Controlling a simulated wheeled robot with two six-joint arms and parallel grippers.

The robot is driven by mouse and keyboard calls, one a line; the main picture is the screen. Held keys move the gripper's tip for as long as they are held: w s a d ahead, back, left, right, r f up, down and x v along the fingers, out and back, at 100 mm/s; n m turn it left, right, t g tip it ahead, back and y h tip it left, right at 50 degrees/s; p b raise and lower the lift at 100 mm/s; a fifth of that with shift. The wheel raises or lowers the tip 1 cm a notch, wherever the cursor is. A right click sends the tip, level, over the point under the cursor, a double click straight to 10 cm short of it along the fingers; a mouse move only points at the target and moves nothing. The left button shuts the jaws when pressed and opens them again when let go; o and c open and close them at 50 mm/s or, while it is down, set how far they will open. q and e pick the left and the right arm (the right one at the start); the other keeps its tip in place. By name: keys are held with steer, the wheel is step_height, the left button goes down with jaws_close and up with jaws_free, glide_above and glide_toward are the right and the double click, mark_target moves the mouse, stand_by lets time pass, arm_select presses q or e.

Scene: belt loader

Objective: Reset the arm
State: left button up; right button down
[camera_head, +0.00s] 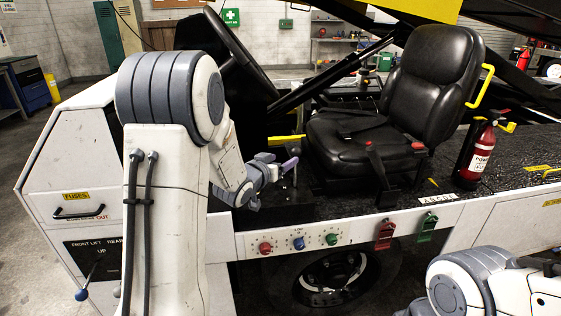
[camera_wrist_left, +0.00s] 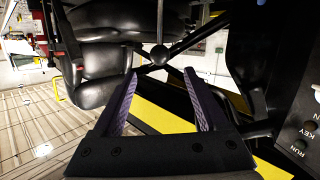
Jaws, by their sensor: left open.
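My left arm (camera_head: 165,170) rises in front of the belt loader's cab, bent at the top, with its forearm reaching down and right. My left gripper (camera_head: 278,163) is open beside the front of the black seat (camera_head: 365,137). In the left wrist view the purple-lined fingers (camera_wrist_left: 161,85) are spread with nothing held. A black ball knob on a lever (camera_wrist_left: 160,55) shows beyond the gap between the fingertips; I cannot tell how far it is. My right arm (camera_head: 490,285) shows only in part at the bottom right, and its gripper is out of view.
The steering wheel (camera_head: 238,58) is behind my left arm. A side panel carries several coloured knobs (camera_head: 298,243) and red and green tags (camera_head: 385,234). A fire extinguisher (camera_head: 480,152) stands right of the seat. A key panel (camera_wrist_left: 302,145) is at right in the wrist view.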

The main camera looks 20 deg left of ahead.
arm_select(q)
steer(key=s+d+f+m+g+h+p, duration=0.15)
steer(key=s+d+g, duration=0.35)
steer(key=d, duration=0.5)
steer(key=s+d+f+m+g, duration=0.1)
steer(key=s+d+m+g, duration=0.1)
steer(key=s+d, duration=0.65)
steer(key=s+d+m+g, duration=0.2)
steer(key=s+d+g, duration=0.1)
steer(key=s, duration=0.9)
steer(key=s+d+m+g+y+p, duration=0.1)
steer(key=s+d+m+g, duration=0.2)
steer(key=s, duration=1)
steer(key=shift+s+g+p, duration=0.15)
steer(key=shift+g+p, duration=0.15)
steer(key=shift+g, duration=0.9)
